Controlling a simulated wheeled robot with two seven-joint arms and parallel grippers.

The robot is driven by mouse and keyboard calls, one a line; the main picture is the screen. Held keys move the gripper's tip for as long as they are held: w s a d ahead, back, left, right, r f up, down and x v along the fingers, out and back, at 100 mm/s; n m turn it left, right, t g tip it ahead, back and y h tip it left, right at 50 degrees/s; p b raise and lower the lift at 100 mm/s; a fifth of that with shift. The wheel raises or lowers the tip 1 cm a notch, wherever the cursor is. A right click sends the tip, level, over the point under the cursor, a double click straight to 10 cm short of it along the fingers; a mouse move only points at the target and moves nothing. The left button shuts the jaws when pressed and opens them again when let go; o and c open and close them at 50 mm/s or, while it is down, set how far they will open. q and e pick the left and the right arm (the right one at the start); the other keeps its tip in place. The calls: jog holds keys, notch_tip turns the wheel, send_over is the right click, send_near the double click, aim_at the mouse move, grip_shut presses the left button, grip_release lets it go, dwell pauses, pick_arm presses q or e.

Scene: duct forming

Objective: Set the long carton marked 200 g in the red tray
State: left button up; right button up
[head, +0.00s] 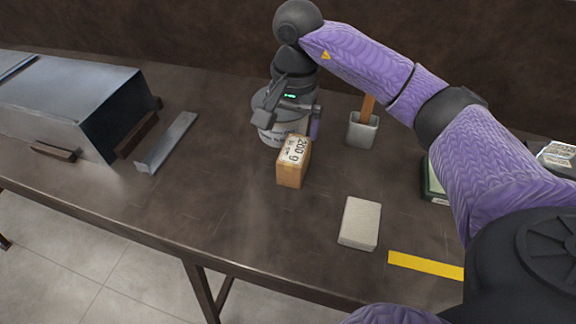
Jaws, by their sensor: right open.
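The carton marked 200 g (292,166) is a brown cardboard box with a pale printed label on top. It stands on the dark table near the middle of the head view. The carton is outside the jaws. No red tray shows in this view. My left gripper is not in view.
A sheet-metal duct (60,98) and a metal angle strip (168,142) lie at the left. A grey holder (362,131), a beige block (360,223) and a yellow strip (425,265) are at the right. My right arm partly covers a green-edged box (433,187). The table's front left is clear.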

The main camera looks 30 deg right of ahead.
aim_at(295, 149)
jog(key=shift+d, duration=0.45)
jog(key=f+b, duration=0.3)
jog(key=f, duration=0.7)
jog(key=shift+w+b, duration=0.2)
jog(key=shift+b, duration=0.2)
jog(key=c, duration=0.7)
jog(key=shift+r, duration=0.1)
jog(key=c, duration=0.6)
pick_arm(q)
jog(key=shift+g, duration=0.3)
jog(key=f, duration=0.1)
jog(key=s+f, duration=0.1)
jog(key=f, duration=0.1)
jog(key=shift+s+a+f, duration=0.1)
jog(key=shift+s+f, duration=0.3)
pick_arm(e)
grip_shut()
